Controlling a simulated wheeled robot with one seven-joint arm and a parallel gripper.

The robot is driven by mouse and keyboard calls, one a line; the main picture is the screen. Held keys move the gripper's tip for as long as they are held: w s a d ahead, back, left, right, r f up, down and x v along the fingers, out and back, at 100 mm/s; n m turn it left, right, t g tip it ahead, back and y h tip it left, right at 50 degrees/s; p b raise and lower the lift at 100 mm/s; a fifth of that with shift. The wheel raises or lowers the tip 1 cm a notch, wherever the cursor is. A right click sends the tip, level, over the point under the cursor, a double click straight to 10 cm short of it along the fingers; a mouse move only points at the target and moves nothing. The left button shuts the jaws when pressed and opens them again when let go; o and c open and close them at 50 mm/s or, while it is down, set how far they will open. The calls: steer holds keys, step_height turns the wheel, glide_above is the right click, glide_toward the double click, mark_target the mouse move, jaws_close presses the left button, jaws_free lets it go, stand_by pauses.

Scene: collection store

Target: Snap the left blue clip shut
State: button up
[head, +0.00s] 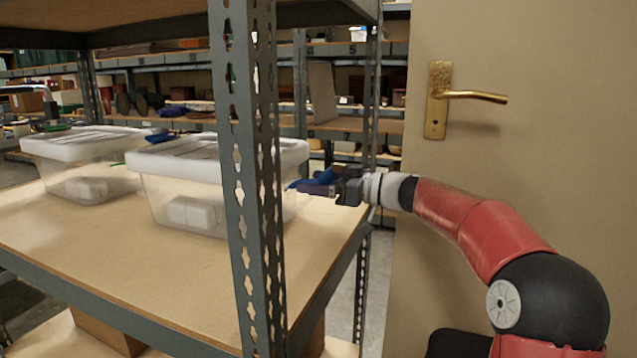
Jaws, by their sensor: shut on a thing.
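A clear box with a white lid (205,150) stands on the near shelf. A blue clip (326,176) is at its right end, sticking out from the lid's side, partly covered by my gripper. Another blue clip (157,136) shows at the lid's far left, tilted up above the lid. My gripper (308,188) reaches in from the right and is shut on the blue clip at the right end. Its fingertips are close to the box wall. From this view I cannot tell which clip is the left one.
A grey perforated shelf post (247,200) stands in front of the box. A second lidded box (75,145) with green clips is at the left. An upper shelf (160,20) hangs above. A door with a brass handle (470,96) is behind my arm. The shelf board's front is clear.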

mark_target(310, 182)
steer(key=shift+w+a+r+g+h+p, duration=0.1)
steer(key=shift+a+r+g+h+p, duration=0.2)
steer(key=shift+r+h+p, duration=0.8)
steer(key=shift+a+r+g+h+p, duration=0.1)
steer(key=shift+r+g+h+p, duration=0.3)
steer(key=shift+p, duration=1.25)
steer(key=h+p, duration=0.1)
steer(key=g+h+p, duration=0.1)
steer(key=shift+w+a+r+p, duration=0.15)
steer(key=shift+w+a+p, duration=0.05)
steer(key=shift+a+p, duration=0.15)
steer(key=shift+w+a, duration=0.1)
steer(key=shift+a, duration=0.1)
steer(key=shift+a+r, duration=0.1)
steer(key=shift+r, duration=0.05)
steer(key=o, duration=1.4)
